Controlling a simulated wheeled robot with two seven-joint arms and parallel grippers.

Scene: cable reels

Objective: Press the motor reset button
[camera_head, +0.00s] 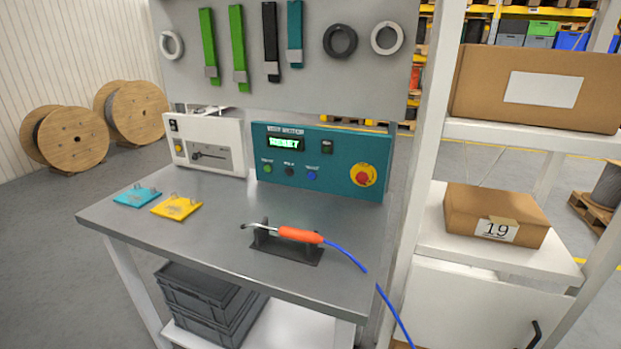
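A teal control box (340,150) stands at the back of the grey workbench (225,225). Its small display (284,143) shows green lettering too blurred to read surely. Below the display are a green button (267,168), a black button (289,171) and a blue button (312,176). Their labels are too small to read with certainty, so I cannot tell for sure which is the motor reset. A large red button (363,175) on a yellow round plate sits at the right of the box. Neither of my grippers is in view.
An orange-handled tool (300,235) with a blue cable lies on a dark stand (287,252) in front of the box. A white instrument box (212,142) stands to its left. Blue (137,196) and yellow (177,207) plates lie at left. A white shelf (500,250) stands right.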

